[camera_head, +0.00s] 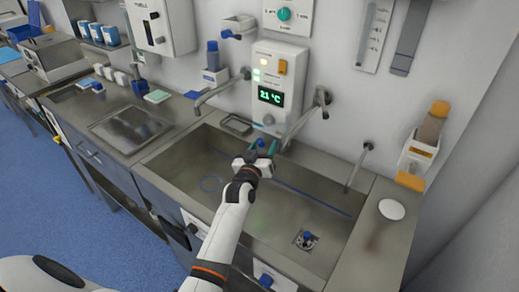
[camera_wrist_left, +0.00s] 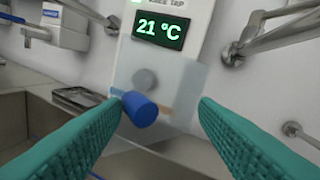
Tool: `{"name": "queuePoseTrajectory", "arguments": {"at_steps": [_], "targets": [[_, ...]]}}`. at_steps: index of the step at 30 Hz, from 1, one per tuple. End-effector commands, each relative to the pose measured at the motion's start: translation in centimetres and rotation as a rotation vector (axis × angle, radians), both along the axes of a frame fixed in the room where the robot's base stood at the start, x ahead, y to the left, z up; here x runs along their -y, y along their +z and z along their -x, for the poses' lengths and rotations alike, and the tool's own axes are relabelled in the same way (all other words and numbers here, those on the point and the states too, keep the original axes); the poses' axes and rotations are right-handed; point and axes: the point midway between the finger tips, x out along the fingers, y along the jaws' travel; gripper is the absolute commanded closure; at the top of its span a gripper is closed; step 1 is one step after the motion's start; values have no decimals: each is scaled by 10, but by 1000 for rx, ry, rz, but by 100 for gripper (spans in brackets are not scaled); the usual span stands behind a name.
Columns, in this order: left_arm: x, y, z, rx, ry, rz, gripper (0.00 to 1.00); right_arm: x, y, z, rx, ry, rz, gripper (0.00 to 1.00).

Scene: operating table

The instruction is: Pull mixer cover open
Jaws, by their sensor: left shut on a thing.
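The mixer panel (camera_head: 275,90) is a white box on the wall above the sink, with a green 21 °C display. In the left wrist view the panel (camera_wrist_left: 190,12) fills the top middle. A see-through mixer cover (camera_wrist_left: 178,78) lies over its lower part, with a grey round knob (camera_wrist_left: 145,80) showing through. A blue knob (camera_wrist_left: 140,110) sticks out in front. My left gripper (camera_head: 262,152) is in front of the panel, over the sink. My right gripper is out of view.
The steel sink (camera_head: 285,205) lies below my left arm. Metal spouts (camera_head: 308,118) stick out on both sides of the panel. A dispenser (camera_head: 418,150) hangs at the right. A steel counter (camera_head: 128,128) extends left.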

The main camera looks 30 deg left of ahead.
Motion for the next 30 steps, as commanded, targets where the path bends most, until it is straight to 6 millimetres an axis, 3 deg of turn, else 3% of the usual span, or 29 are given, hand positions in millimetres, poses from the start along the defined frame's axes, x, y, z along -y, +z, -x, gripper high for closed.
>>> {"name": "queuePoseTrajectory", "arguments": {"at_steps": [1,9,14,30], "targets": [[10,4,-4,5,-18,3,59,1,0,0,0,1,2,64],[10,4,-3,4,-18,2,59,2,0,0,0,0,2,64],[11,2,8,4,-18,4,59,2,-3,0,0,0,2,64],[11,2,111,8,0,4,59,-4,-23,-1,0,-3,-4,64]]}}
